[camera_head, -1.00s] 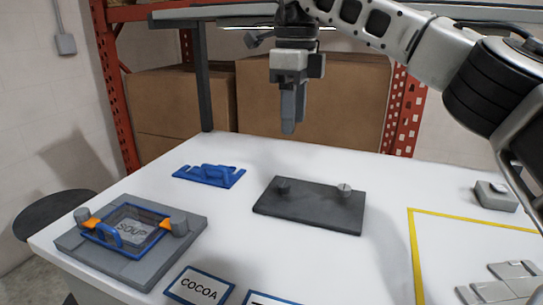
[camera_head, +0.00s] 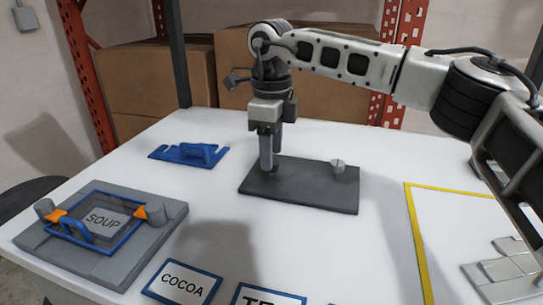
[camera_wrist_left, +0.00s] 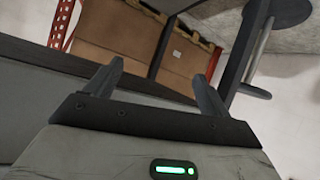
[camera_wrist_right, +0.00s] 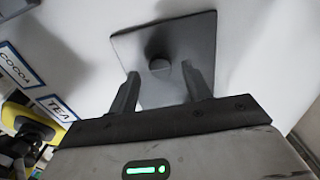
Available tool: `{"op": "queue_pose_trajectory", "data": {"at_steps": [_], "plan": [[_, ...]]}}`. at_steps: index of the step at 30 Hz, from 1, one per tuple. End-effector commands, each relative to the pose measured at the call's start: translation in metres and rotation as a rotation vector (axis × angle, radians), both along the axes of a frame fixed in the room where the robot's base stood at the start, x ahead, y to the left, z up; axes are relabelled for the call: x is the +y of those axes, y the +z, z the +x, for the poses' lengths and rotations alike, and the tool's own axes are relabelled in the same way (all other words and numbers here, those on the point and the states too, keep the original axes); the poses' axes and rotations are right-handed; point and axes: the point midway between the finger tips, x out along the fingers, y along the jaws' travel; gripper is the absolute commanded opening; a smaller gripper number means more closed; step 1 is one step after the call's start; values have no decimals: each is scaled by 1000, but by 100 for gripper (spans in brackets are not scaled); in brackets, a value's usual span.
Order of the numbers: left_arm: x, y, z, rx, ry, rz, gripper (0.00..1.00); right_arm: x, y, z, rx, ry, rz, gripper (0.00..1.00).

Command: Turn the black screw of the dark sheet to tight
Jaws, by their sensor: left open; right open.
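The dark sheet (camera_head: 310,191) lies flat on the white table. My right gripper (camera_head: 267,166) points down over its left end. There it mostly hides the black screw in the head view. The sheet's light-topped silver screw (camera_head: 338,166) stands clear at the right end. In the right wrist view, a dark round screw head (camera_wrist_right: 160,67) shows between the two open, spread fingers, over the sheet (camera_wrist_right: 190,38). Whether the fingers touch it cannot be told. My left gripper (camera_wrist_left: 158,72) is open and empty, away from the table things; it is outside the head view.
A blue handled piece (camera_head: 188,153) lies left of the sheet. A grey fixture (camera_head: 160,240) with a SOUP card is at front left. COCOA (camera_head: 182,282) and TEA labels lie in front. A yellow-outlined area (camera_head: 415,235) and grey tiles (camera_head: 505,265) are at right.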

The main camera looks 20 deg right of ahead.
Motion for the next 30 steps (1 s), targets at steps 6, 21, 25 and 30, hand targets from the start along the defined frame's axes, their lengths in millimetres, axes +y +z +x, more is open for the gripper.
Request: {"op": "queue_pose_trajectory", "data": {"at_steps": [6,21,25,30], "plan": [[0,0,0,-2,-2,2,82,0,-16,0,0,-1,0,49],[0,1,1,-3,-3,1,82,0,-16,0,-1,0,-1,3],[0,1,1,-4,-3,1,82,0,-16,0,-1,-3,-1,3],[0,2,1,-4,-3,1,82,0,-16,0,-1,-35,0,3]]}}
